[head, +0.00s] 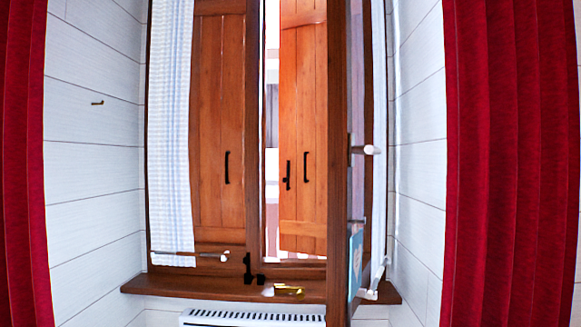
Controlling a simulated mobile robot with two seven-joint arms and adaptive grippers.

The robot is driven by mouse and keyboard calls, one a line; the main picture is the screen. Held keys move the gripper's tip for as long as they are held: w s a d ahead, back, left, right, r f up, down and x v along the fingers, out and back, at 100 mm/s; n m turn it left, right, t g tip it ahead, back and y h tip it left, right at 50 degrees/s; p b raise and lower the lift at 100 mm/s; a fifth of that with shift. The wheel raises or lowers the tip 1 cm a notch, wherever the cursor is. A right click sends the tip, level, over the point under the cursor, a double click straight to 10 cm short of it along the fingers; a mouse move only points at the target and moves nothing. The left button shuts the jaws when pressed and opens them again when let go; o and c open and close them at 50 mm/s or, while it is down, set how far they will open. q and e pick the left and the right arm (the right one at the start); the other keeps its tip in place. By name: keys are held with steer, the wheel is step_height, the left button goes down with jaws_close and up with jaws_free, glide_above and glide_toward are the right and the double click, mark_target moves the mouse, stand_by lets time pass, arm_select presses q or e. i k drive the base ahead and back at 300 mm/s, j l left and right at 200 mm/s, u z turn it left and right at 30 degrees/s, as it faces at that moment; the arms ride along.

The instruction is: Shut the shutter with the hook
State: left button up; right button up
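The wooden shutter on the right (303,130) stands behind the open window half and is partly open; a bright gap shows along its left edge and below it. It carries a black handle (306,167) and a black latch piece (287,176). The left shutter (218,130) looks closed, with its own black handle (227,167). Neither gripper shows.
The right window sash (338,120) is swung inward, with a white-ended handle (369,150). A checked curtain (172,130) covers part of the left pane. Red curtains hang at left (20,150) and right (510,150). A white radiator (252,318) is under the wooden sill (190,284).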

mark_target(303, 61)
steer(key=i+j, duration=0.35)
steer(key=i, duration=0.15)
steer(key=i+j, duration=0.35)
steer(key=i, duration=0.15)
steer(key=i+j, duration=0.4)
steer(key=i+l+u, duration=0.2)
steer(key=i, duration=0.4)
steer(key=i+l+u, duration=0.2)
steer(key=i, duration=0.45)
steer(key=k+j+z, duration=0.35)
steer(key=i+l+u, duration=0.35)
steer(key=i+j, duration=0.05)
steer(key=j, duration=0.05)
